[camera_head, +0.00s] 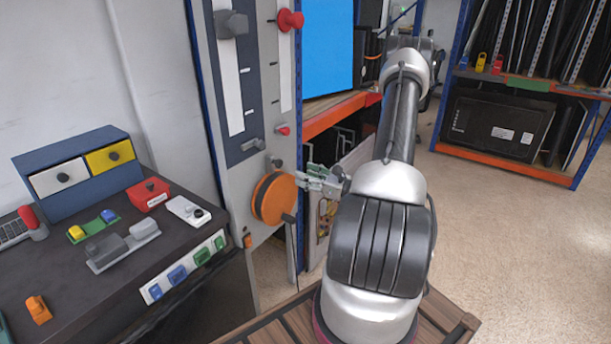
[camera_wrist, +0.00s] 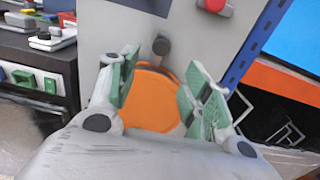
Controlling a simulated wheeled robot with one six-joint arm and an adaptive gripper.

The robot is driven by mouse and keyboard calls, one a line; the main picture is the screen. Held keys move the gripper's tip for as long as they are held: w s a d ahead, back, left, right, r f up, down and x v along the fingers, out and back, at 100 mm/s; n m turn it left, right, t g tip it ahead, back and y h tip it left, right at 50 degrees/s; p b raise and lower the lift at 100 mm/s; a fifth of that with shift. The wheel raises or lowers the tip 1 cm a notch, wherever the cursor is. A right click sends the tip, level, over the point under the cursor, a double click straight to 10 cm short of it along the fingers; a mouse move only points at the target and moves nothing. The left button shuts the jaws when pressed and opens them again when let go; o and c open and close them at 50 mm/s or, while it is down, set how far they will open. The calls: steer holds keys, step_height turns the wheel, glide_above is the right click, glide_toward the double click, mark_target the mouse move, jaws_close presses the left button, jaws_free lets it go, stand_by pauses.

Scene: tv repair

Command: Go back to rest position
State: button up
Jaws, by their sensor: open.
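My arm reaches forward from my base, and my gripper (camera_head: 318,180) is held out to the left, close to an orange disc (camera_head: 272,199) on a grey upright panel. In the wrist view my gripper (camera_wrist: 161,82) is open, its green-padded fingers spread wide with nothing between them. The orange disc (camera_wrist: 152,100) lies behind the fingers in that view, partly covered by them and by the gripper body. I cannot tell whether a finger touches the disc.
At left, a dark workbench (camera_head: 120,285) carries a blue box (camera_head: 75,180) with drawers and small coloured switches. The grey panel (camera_head: 240,185) bears sliders and a red knob (camera_head: 290,20). A shelf rack (camera_head: 505,165) stands at the right rear. Floor at right (camera_head: 520,240) is clear.

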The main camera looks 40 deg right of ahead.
steer(key=s+a+f+n+g+y, duration=0.2)
steer(key=s+a+n+g+y, duration=0.3)
steer(key=s+a, duration=0.35)
steer(key=s+a+r+n+g, duration=0.4)
steer(key=s+r+n+g, duration=0.2)
steer(key=s+n+g, duration=0.4)
steer(key=s+d+r+n+g+h, duration=0.3)
steer(key=s+r+n+h, duration=0.55)
steer(key=r+n, duration=0.3)
steer(key=w+a+r+n+t+h, duration=0.1)
steer(key=a+r+n+t, duration=0.3)
steer(key=r, duration=0.7)
steer(key=shift+a+r+n+t+h, duration=0.2)
steer(key=shift+a+n+t+h, duration=0.15)
steer(key=shift+n+t+h, duration=0.45)
